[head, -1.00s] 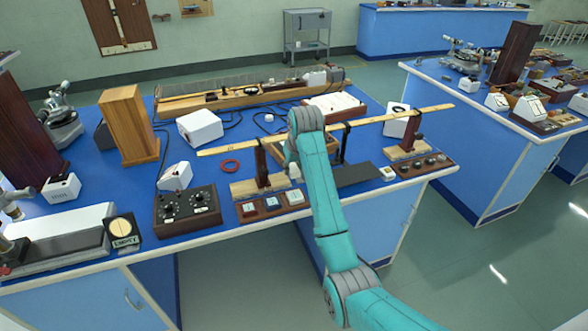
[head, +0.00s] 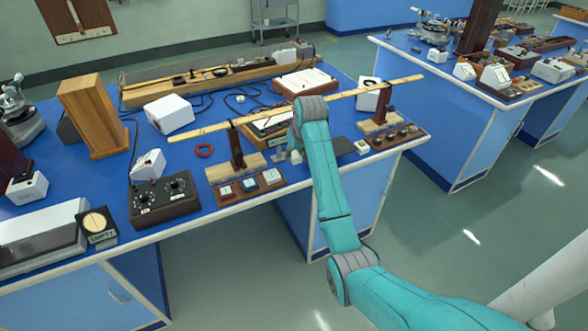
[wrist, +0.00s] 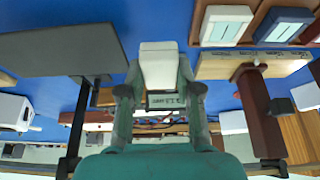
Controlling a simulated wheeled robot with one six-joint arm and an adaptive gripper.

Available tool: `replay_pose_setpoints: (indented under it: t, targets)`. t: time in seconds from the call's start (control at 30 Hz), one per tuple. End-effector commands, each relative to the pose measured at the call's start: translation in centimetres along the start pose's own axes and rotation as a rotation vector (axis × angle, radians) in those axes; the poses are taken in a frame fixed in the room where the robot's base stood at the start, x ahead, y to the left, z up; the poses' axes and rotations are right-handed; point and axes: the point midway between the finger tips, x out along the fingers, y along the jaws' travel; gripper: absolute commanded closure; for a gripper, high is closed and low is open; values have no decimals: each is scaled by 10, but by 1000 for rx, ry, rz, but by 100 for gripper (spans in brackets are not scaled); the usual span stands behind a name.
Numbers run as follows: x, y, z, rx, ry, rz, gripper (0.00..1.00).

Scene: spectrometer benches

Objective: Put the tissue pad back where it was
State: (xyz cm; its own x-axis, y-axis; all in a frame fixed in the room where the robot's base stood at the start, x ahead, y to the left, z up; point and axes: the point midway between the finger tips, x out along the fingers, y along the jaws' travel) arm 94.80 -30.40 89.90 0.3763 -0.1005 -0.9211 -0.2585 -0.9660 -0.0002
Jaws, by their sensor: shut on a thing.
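My gripper (wrist: 158,88) is shut on a small white block, which I take to be the tissue pad (wrist: 158,63), seen between the two fingers in the wrist view. In the head view my gripper (head: 294,154) is low over the front of the blue bench, mostly hidden behind my own arm. It is between a wooden-based stand (head: 237,165) and a dark grey mat (head: 341,147). I cannot tell whether the pad touches the bench.
A long wooden bar (head: 330,99) runs across the stands above the bench. A brown tray with several square pads (head: 245,188) lies left of my gripper, beside a black control box (head: 163,198). A small white-topped block (head: 361,146) is right of the mat.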

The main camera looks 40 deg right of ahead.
Motion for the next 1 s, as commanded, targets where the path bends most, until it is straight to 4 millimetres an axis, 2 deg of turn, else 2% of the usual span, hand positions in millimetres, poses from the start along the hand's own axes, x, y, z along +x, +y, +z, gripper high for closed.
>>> replay_pose_setpoints:
  t: [0.43,0.9,0.93,0.97,1.0]
  targets:
    - [54,0,23,1,-2,0,100]
    - [62,0,26,1,-1,0,100]
    - [62,0,26,1,0,0,64]
    - [62,0,26,1,0,0,56]
    - [62,0,26,1,0,0,56]
